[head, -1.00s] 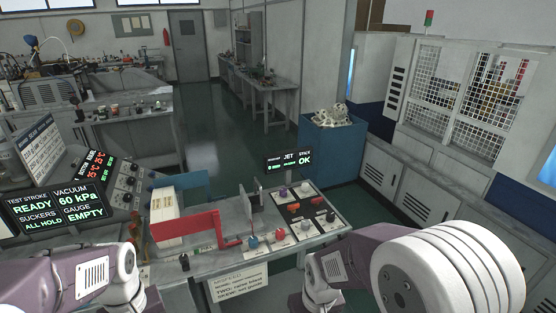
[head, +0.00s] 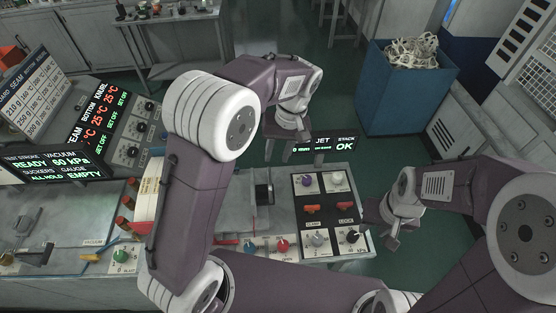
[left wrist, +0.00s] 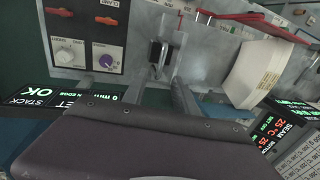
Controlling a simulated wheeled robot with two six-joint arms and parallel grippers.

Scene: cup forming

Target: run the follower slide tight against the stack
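The follower slide (head: 263,192), a grey plate with a black block on it, stands on the bench just left of the knob panel. The cream stack (head: 149,184) is to its left, partly hidden behind my left arm, with bare bench between them. In the left wrist view the follower's black block (left wrist: 158,53) lies just ahead of my left gripper (left wrist: 160,82), and the stack (left wrist: 255,76) is off to the right. My left gripper (head: 287,140) has its fingers apart, with nothing between them. My right gripper (head: 383,222) hangs right of the panel, apparently open and empty.
The knob panel (head: 327,214) with red switches is close to the follower's right. A red bar (left wrist: 245,18) runs beside the stack. A small status display (head: 335,145) stands behind the panel. A blue bin (head: 405,90) is farther back.

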